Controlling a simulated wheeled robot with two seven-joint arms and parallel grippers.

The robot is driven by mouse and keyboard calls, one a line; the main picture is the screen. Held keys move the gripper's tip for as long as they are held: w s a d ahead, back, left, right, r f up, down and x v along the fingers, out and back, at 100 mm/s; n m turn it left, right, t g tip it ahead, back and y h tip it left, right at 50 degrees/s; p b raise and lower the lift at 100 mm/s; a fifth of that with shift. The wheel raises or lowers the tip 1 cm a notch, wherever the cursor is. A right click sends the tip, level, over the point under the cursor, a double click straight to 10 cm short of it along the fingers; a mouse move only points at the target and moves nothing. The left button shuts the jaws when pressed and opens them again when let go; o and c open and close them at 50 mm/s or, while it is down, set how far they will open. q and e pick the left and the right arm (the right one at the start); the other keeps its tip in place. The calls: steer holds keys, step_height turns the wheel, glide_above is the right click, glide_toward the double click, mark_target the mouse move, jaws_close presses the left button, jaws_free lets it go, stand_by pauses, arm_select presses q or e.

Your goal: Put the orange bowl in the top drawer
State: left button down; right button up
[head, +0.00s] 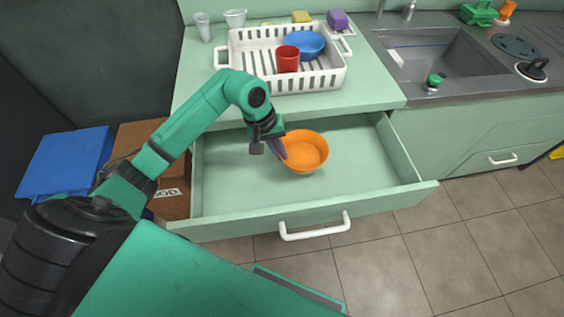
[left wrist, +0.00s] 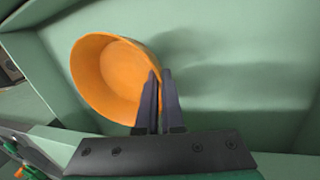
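The orange bowl (head: 308,152) is inside the open top drawer (head: 225,172), near the middle of it. In the left wrist view the bowl (left wrist: 108,75) is tilted, with its rim at the fingers. My left gripper (head: 280,150) reaches down into the drawer at the bowl's left side. In the left wrist view its two dark fingers (left wrist: 160,100) are close together with the bowl's rim between them. Whether the bowl touches the drawer floor is hard to tell. My right gripper is not in view.
A white dish rack (head: 240,62) with a blue bowl (head: 304,43) and a red cup (head: 288,58) stands on the counter above the drawer. A sink (head: 440,60) is at the right. Cardboard and blue boxes (head: 65,160) stand left. The drawer's right part is clear.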

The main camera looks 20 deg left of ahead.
mark_target(284, 174)
arm_select(q)
step_height(284, 174, down, 7)
steer(key=c, duration=1.5)
jaws_free()
steer(key=shift+f, duration=0.15)
steer(key=o, duration=0.4)
steer(key=shift+o, duration=0.2)
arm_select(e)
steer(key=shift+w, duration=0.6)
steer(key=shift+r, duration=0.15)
arm_select(q)
steer(key=shift+a+r, duration=0.1)
steer(key=shift+r, duration=0.25)
steer(key=b+v, duration=0.1)
steer(key=v, duration=1)
steer(key=shift+r, duration=0.35)
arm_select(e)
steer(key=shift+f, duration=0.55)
arm_select(q)
steer(key=shift+s, duration=0.1)
